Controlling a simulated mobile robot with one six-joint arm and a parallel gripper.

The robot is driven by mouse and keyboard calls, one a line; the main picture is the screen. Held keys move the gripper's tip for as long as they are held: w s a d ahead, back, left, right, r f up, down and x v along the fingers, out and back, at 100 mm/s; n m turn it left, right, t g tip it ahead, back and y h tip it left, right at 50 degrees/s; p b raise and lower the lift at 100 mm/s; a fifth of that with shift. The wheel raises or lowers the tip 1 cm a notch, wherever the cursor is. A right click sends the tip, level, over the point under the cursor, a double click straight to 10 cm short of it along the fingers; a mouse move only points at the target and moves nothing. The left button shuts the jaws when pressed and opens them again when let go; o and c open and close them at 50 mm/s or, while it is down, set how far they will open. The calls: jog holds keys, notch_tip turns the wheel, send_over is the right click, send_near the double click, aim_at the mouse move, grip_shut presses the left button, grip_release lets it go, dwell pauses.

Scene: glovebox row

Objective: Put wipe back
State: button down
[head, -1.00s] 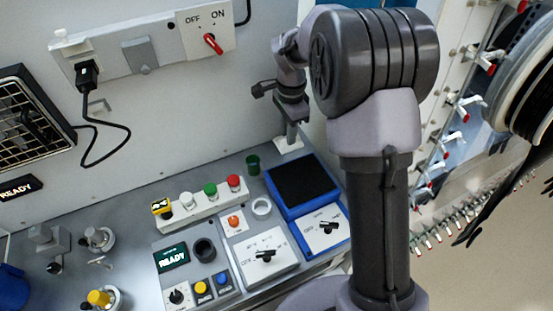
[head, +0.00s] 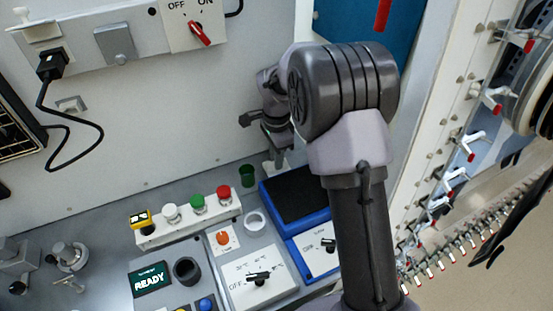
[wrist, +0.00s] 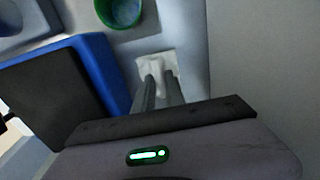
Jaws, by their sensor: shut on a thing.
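The white wipe (wrist: 155,72) shows in the wrist view between the fingertips of my gripper (wrist: 158,88). My gripper is shut on it, low over the bench. A flat white patch (wrist: 169,62) surrounds the wipe there; I cannot tell whether it is part of the wipe or a pad beneath. In the head view my gripper (head: 276,154) points down at the back of the bench, behind the blue tray, with a bit of white (head: 283,169) at its tips. Contact with the bench is not clear.
A blue tray with a black pad (head: 292,196) lies just in front of my gripper. A green cup (head: 247,175) stands to its left, and a white ring (head: 255,221) nearer. A button box (head: 188,219) is further left. The wall rises close behind.

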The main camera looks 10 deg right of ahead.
jog(key=c, duration=1.4)
grip_release()
jog(key=shift+f, duration=0.1)
notch_tip(320, 180, up, 12)
jog(key=p, duration=0.5)
jog(key=s+a+r+n+t, duration=0.1)
jog(key=s+r+n+t, duration=0.15)
jog(key=s+r, duration=0.6)
jog(key=s+a+r+n+t, duration=0.1)
jog(key=s+n, duration=0.2)
jog(key=s, duration=0.4)
jog(key=s+a+r+n+t+y, duration=0.1)
jog(key=s+n, duration=0.2)
jog(key=s, duration=0.3)
jog(key=s+a+r+n+t+y, duration=0.1)
jog(key=s+n, duration=0.2)
jog(key=s, duration=0.4)
jog(key=shift+s, duration=0.35)
